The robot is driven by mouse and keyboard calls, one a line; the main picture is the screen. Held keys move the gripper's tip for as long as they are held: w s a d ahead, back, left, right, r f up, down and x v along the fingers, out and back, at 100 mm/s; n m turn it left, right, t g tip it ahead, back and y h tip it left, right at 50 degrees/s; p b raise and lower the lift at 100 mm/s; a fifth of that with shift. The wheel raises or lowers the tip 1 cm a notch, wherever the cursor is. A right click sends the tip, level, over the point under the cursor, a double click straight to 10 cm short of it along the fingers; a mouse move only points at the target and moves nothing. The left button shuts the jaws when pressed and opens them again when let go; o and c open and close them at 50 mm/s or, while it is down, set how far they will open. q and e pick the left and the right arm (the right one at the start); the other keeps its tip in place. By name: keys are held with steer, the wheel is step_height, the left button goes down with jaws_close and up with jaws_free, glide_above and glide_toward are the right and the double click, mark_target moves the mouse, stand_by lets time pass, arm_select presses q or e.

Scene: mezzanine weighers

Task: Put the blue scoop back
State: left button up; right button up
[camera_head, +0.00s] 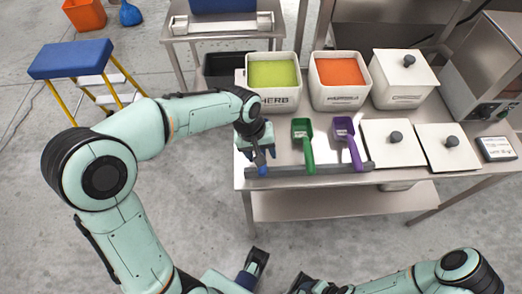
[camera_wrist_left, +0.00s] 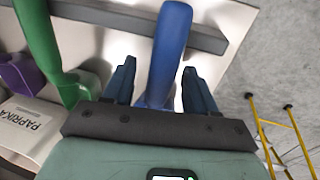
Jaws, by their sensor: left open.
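The blue scoop (camera_head: 263,170) is mostly hidden under my left gripper in the head view; a bit of blue shows at the rail (camera_head: 320,169) on the table's front edge. In the left wrist view its blue handle (camera_wrist_left: 170,45) runs between the two fingers of my left gripper (camera_wrist_left: 160,85), over the grey rail. The fingers are apart, one on each side of the handle, with a gap visible on each side. In the head view my left gripper (camera_head: 258,155) is at the table's front left. My right arm is low at the bottom right; its fingers are unclear.
A green scoop (camera_head: 304,140) and a purple scoop (camera_head: 347,140) lie to the right, handles over the rail. A blue-topped step stool (camera_head: 71,59) stands left on open floor.

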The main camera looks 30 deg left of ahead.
arm_select(q)
step_height(320, 180, up, 12)
steer(key=s+a+p, duration=0.1)
steer(key=a+p, duration=0.1)
steer(key=shift+s, duration=0.15)
stand_by(0.5)
